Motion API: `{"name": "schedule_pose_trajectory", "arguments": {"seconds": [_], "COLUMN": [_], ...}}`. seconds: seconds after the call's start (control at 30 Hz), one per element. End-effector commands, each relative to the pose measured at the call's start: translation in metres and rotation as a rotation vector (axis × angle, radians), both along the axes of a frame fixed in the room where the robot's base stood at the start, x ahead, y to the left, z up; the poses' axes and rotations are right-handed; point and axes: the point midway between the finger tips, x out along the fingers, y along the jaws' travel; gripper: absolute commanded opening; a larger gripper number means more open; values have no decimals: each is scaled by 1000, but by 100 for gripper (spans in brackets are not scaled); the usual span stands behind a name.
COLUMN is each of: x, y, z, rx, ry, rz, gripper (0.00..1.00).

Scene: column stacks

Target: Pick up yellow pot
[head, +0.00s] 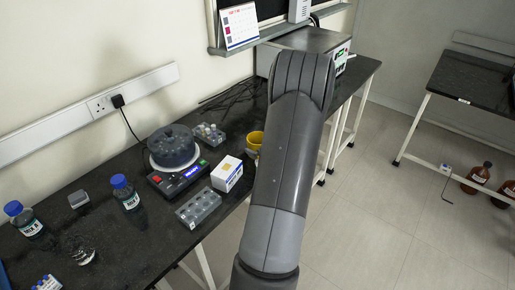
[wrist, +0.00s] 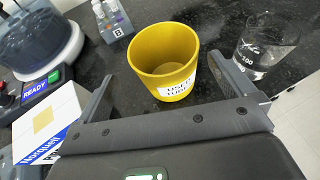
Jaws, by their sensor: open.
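The yellow pot (wrist: 160,55) stands upright on the dark bench, with a white label on its near side and its inside looking empty. In the head view only a part of the yellow pot (head: 255,138) shows at the left edge of my arm, which hides the rest. My gripper (wrist: 168,90) is open in the wrist view, with one finger to the left of the pot and one to its right. The pot lies just ahead of and between the fingertips. I cannot tell whether either finger touches it. My gripper is hidden behind my arm in the head view.
A glass beaker (wrist: 265,48) stands close to the right finger. A white-and-blue box (wrist: 45,122) is by the left finger; it also shows in the head view (head: 227,174). A device with a dark round top (head: 172,148) and a vial rack (head: 198,207) stand farther left.

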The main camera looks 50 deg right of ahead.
Motion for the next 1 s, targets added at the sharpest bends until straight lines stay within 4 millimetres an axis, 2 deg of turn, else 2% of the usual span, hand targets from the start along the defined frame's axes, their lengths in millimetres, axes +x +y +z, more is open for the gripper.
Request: {"name": "schedule_pose_trajectory", "arguments": {"seconds": [0.4, 0.67, 1.0], "x": [40, 43, 43], "y": [-21, -22, -22], "z": [-22, -23, -23], "rx": [1, 0, -1], "ry": [-1, -1, -1], "rz": [3, 1, 1], "gripper": [99, 99, 73]}}
